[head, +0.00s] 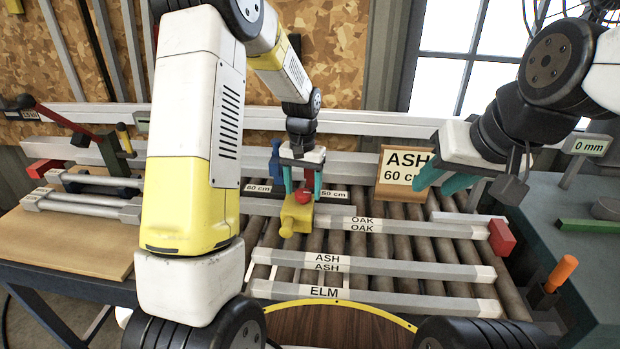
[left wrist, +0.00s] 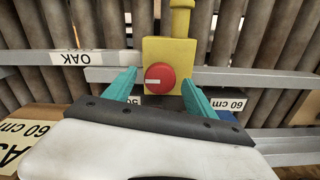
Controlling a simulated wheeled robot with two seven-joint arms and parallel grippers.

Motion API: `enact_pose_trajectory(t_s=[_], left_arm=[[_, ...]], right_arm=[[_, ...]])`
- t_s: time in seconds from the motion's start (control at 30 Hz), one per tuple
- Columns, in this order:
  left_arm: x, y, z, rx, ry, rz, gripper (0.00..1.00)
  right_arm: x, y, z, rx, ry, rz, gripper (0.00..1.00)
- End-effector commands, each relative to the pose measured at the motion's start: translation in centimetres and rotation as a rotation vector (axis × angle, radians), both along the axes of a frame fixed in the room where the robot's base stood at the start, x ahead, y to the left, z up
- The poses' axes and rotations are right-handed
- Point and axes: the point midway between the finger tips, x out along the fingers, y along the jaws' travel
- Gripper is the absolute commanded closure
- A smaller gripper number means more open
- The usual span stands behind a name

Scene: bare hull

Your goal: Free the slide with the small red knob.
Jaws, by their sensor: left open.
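The red knob (head: 303,196) sits on a yellow slide block (head: 296,218) on a grey rail over the rollers. In the left wrist view the knob (left wrist: 160,78) is round with a white line lying across its left part, and the yellow block (left wrist: 178,52) is behind it. My left gripper (head: 303,182) is open at the knob. Its teal fingers (left wrist: 158,92) stand on either side, with gaps to the knob. My right gripper (head: 446,182) is open and empty, in front of the ASH 60 cm sign.
Rails labelled OAK (head: 362,224), ASH (head: 327,262) and ELM (head: 324,292) lie across the rollers. The ASH 60 cm sign (head: 398,178) stands behind. A red block (head: 502,238) is at the right rail end. An orange handle (head: 562,273) stands at the right.

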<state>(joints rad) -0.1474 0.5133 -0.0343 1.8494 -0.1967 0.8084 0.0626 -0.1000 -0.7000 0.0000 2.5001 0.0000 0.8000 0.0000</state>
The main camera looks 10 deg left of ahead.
Motion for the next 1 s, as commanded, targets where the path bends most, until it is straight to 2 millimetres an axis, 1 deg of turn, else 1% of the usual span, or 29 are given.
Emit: enact_pose_trajectory(t_s=[0.27, 0.3, 0.37, 0.4, 0.47, 0.5, 0.6, 0.83, 1.0], left_arm=[[0.0, 0.02, -0.25, 0.0, 0.0, 0.0, 0.35], [0.0, 0.02, -0.25, 0.0, -0.001, 0.0, 0.39], [0.0, 0.02, -0.24, 0.0, -0.001, 0.0, 0.51], [0.0, 0.02, -0.24, 0.0, -0.001, 0.0, 0.59], [0.0, 0.02, -0.23, 0.0, -0.001, 0.0, 0.71], [0.0, 0.02, -0.23, 0.0, -0.001, 0.0, 0.79], [0.0, 0.02, -0.22, 0.0, -0.001, 0.0, 0.98], [0.01, 0.02, -0.21, 0.001, -0.001, 0.024, 0.98], [0.02, -0.01, -0.19, 0.001, -0.001, 0.098, 0.98]], right_arm=[[0.0, 0.0, 0.0, 0.0, 0.0, 0.0, 0.64], [0.0, 0.0, 0.0, 0.0, 0.0, 0.0, 0.64], [0.0, 0.0, 0.0, 0.0, 0.0, 0.0, 0.64], [0.0, 0.0, 0.0, 0.0, 0.0, 0.0, 0.64], [0.0, 0.0, 0.0, 0.0, 0.0, 0.0, 0.64], [0.0, 0.0, 0.0, 0.0, 0.0, 0.0, 0.64], [0.0, 0.0, 0.0, 0.0, 0.0, 0.0, 0.64], [0.0, 0.0, 0.0, 0.0, 0.0, 0.0, 0.64], [0.0, 0.0, 0.0, 0.0, 0.0, 0.0, 0.64]])
